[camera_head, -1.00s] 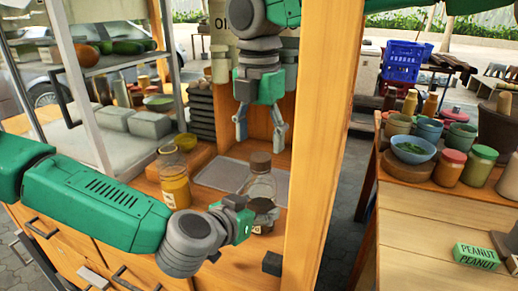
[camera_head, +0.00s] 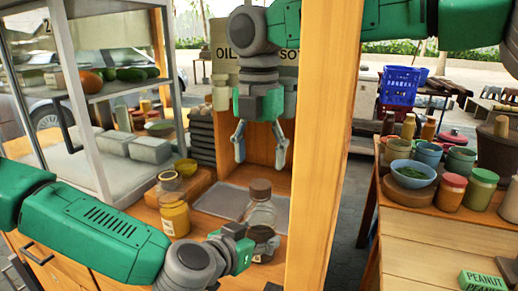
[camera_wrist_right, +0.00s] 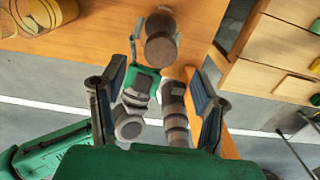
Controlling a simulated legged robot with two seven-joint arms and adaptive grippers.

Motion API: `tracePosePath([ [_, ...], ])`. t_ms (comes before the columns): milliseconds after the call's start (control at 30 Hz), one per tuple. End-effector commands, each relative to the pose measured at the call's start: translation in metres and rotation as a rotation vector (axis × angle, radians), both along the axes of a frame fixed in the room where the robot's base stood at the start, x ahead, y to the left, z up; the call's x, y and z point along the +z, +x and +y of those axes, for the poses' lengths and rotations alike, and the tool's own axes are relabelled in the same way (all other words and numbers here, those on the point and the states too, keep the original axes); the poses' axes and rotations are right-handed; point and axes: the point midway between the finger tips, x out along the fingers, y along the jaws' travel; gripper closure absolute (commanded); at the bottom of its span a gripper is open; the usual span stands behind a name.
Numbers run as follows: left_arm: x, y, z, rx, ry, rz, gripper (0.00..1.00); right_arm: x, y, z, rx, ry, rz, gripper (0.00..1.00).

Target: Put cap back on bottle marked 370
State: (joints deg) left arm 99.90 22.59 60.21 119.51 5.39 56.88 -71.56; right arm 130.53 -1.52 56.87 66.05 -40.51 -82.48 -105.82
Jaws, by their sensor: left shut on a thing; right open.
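A clear bottle (camera_head: 261,214) stands on the wooden counter. A brown cap (camera_head: 260,188) sits at its mouth; I cannot tell whether it is screwed down. The cap also shows in the right wrist view (camera_wrist_right: 161,48), beyond the fingers. No number is readable on the bottle. My left gripper (camera_head: 257,240) is shut on the bottle's lower part, partly hiding it. My right gripper (camera_head: 260,160) points down, open and empty, above the cap without touching it. Its two fingers also show in the right wrist view (camera_wrist_right: 157,95).
A yellow-filled jar (camera_head: 175,215) stands left of the bottle. A grey tray (camera_head: 215,203) lies behind it. A wooden post (camera_head: 322,150) rises close on the right. A glass case (camera_head: 90,110) stands at the left. A side table (camera_head: 420,235) holds bowls and jars.

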Motion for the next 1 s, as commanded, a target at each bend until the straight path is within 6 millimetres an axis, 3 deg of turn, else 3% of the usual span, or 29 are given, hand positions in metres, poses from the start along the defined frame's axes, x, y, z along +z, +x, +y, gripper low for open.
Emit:
tracePosePath([
  [200,-0.001,0.000,0.000,0.001,0.001,0.001,1.00,-0.036,0.000,-0.001,0.001,-0.001,0.003,0.44],
  [400,-0.001,0.000,0.001,0.001,0.001,0.001,1.00,-0.059,0.001,-0.001,0.000,0.001,0.000,0.44],
  [800,-0.001,0.000,0.000,0.001,0.001,0.001,1.00,-0.066,0.001,-0.001,0.000,0.001,-0.001,0.44],
  [833,-0.001,0.000,0.000,0.001,0.001,0.001,1.00,-0.065,0.001,-0.001,0.000,0.001,-0.001,0.51],
  [967,-0.001,0.000,0.000,0.001,0.001,0.001,1.00,-0.065,0.001,-0.001,0.000,0.001,-0.001,0.95],
  [1000,-0.001,0.000,0.000,0.001,0.001,0.001,1.00,-0.065,0.001,-0.001,0.000,0.001,-0.001,0.95],
])
